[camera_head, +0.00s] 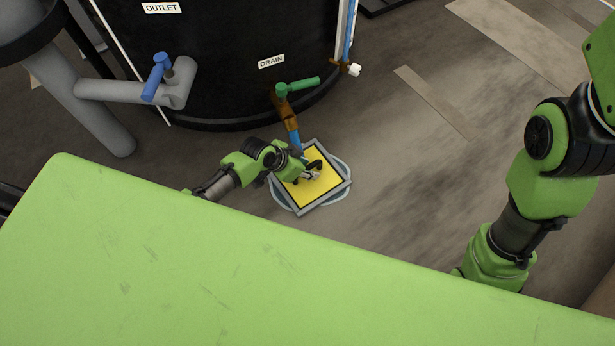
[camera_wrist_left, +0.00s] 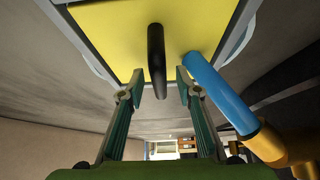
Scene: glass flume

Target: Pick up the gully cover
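The gully cover (camera_head: 318,190) is a yellow square plate with a black line and a grey border, lying on the floor below the drain valve. In the left wrist view its yellow face (camera_wrist_left: 108,32) fills the top, with a black handle (camera_wrist_left: 156,55) standing out from it. My left gripper (camera_head: 312,172) is over the cover; in the left wrist view (camera_wrist_left: 160,88) its fingers are open, one on each side of the handle, with a gap on both sides. My right arm shows at the right, but its gripper is out of view.
A blue pipe end (camera_head: 295,139) below the green-handled drain valve (camera_head: 297,87) comes down close beside the cover; it also shows beside the fingers in the wrist view (camera_wrist_left: 220,92). A pale round rim (camera_head: 337,193) shows around the cover. The black tank (camera_head: 220,60) stands behind. Floor to the right is clear.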

